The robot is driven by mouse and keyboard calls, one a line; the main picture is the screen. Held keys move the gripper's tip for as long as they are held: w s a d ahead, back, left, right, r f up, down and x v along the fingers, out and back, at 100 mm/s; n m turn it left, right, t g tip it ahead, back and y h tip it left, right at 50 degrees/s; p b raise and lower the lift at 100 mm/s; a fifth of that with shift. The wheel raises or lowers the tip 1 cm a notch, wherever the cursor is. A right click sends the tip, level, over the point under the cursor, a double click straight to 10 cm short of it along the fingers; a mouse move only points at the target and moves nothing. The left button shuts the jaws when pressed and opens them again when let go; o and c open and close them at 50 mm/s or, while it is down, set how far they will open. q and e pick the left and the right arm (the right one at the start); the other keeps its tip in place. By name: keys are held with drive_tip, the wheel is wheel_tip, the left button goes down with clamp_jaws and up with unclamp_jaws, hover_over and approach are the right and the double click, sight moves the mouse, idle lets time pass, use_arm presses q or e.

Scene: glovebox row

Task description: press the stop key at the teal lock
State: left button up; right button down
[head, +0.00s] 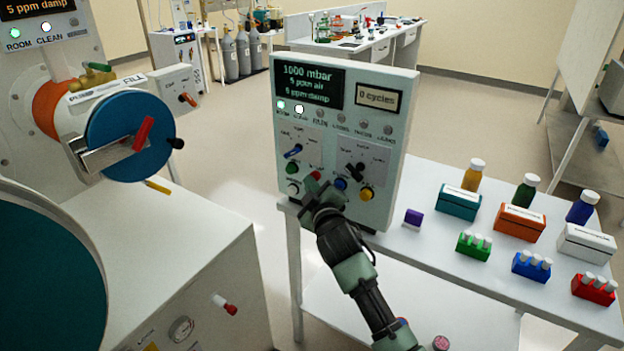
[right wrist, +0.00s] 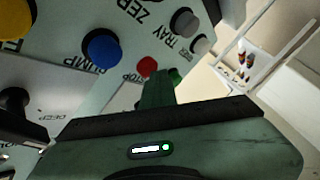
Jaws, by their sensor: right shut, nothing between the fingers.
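The control panel (head: 345,130) stands upright on the white table, with a lit screen and coloured keys. The red stop key (head: 314,176) is on its lower part; in the right wrist view the red key (right wrist: 147,66) shows beside the letters "TOP". My right gripper (head: 312,187) is shut and empty, its tip close to the red key. In the right wrist view its fingers (right wrist: 158,88) reach up just below the red and green keys; I cannot tell whether they touch. A large dark teal disc (head: 40,275) is at the lower left. My left gripper is not in view.
Blue (head: 341,184) and yellow (head: 366,194) keys sit right of the red key, with a green key (head: 291,168) to its left. A blue round door (head: 130,135) sticks out at left. Boxes, bottles and vial racks stand on the table (head: 430,260) at right.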

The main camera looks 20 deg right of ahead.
drive_tip(key=shift+s, duration=0.1)
drive_tip(key=shift+s+a, duration=0.6)
drive_tip(key=shift+a, duration=0.2)
drive_tip(key=shift+s+a+p, duration=0.25)
drive_tip(key=shift+s+a, duration=0.55)
drive_tip(key=shift+a, duration=0.2)
drive_tip(key=shift+s+a+p, duration=0.25)
drive_tip(key=shift+s+a, duration=0.5)
drive_tip(key=shift+a, duration=0.25)
